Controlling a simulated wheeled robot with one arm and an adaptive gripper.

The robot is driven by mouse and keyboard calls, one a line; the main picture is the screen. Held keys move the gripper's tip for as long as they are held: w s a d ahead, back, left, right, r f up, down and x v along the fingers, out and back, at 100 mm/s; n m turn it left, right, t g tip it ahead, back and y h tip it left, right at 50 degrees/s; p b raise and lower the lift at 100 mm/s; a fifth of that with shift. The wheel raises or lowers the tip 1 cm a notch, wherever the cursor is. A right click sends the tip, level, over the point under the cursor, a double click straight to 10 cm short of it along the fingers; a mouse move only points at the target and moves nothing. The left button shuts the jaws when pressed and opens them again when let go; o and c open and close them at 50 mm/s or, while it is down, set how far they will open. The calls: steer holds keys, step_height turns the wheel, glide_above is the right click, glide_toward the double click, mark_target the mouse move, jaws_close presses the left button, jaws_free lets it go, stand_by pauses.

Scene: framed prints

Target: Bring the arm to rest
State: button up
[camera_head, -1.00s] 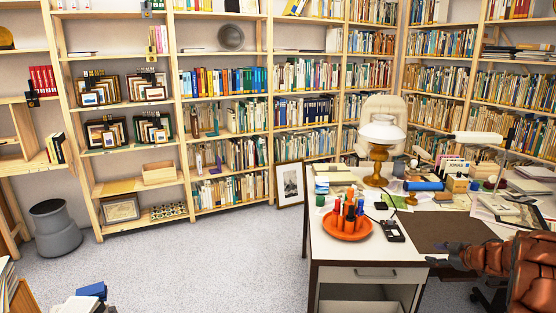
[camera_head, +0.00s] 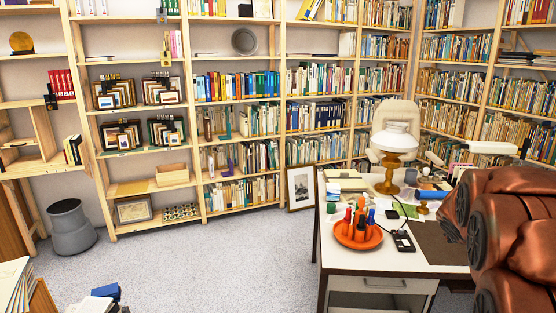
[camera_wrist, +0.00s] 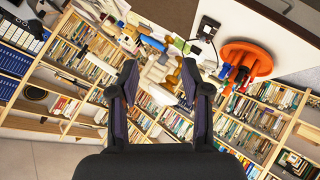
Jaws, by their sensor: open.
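My gripper (camera_wrist: 160,88) shows in the wrist view with its two dark fingers spread apart and nothing between them. The wrist view is tilted, with the desk at the top and the shelves across the middle. In the head view my copper-coloured arm (camera_head: 500,230) is folded up large at the right edge, in front of the desk's right part. The gripper itself does not show in the head view.
The white desk (camera_head: 350,270) carries an orange tray (camera_head: 358,236) of coloured bottles, a black phone-like device (camera_head: 403,240) and a lamp (camera_head: 395,160). A framed print (camera_head: 300,187) leans beside it. A grey bin (camera_head: 70,228) stands left. The carpet (camera_head: 200,270) between is clear.

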steer(key=s+a+f+g+y+p, duration=0.1)
steer(key=s+a+f+g+y, duration=0.1)
steer(key=s+a, duration=0.8)
steer(key=s+a+f+g+y+p, duration=0.1)
steer(key=s+a+f+g+y, duration=0.1)
steer(key=s+a, duration=0.9)
steer(key=s+a+f+g+y, duration=0.2)
steer(key=s+a+g, duration=0.3)
steer(key=s+a, duration=0.6)
steer(key=s+y, duration=0.1)
steer(key=s, duration=0.4)
steer(key=shift+s+a+p, duration=0.15)
steer(key=shift+a+p, duration=0.1)
steer(key=shift+p, duration=0.15)
steer(key=shift+d, duration=0.1)
